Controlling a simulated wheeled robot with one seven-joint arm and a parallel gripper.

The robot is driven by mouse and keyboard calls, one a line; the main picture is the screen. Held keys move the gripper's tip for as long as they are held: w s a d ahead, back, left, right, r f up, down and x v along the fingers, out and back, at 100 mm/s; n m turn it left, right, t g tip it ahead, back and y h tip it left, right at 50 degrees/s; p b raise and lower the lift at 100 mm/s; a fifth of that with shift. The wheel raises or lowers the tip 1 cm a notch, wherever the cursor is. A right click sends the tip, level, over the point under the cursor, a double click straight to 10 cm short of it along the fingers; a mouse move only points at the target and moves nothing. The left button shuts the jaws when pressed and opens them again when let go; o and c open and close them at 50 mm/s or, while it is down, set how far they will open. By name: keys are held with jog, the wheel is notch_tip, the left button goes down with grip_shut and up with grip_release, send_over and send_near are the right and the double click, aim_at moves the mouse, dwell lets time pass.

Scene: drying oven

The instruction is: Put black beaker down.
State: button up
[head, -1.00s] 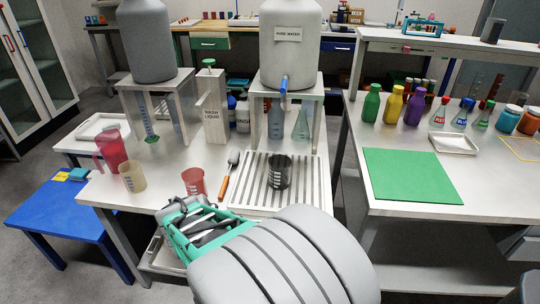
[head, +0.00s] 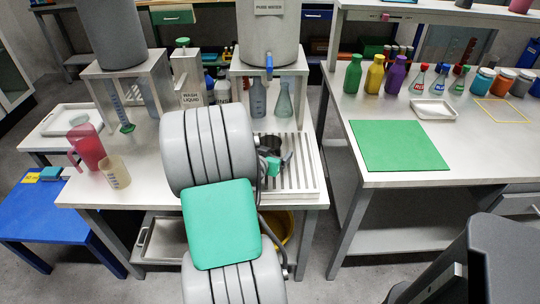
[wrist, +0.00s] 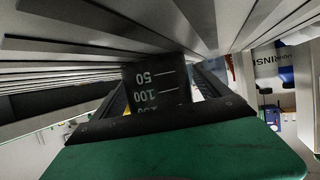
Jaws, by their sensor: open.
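The black beaker (head: 270,143) is at the slatted drying rack (head: 303,180) on the middle table, partly hidden behind my arm. In the wrist view the beaker (wrist: 155,85) appears upside down in the picture, with white graduation marks, its base end toward the rack slats (wrist: 90,25). It looks upright at the rack; whether its base fully touches the slats is hard to tell. My gripper (head: 280,162) is at the beaker, low over the rack. In the wrist view its open fingers lie on both sides of the beaker.
A pink jug (head: 87,145) and a cream beaker (head: 115,172) stand left. The right table has a green mat (head: 400,146).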

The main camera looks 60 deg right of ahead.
jog(key=c, duration=1.6)
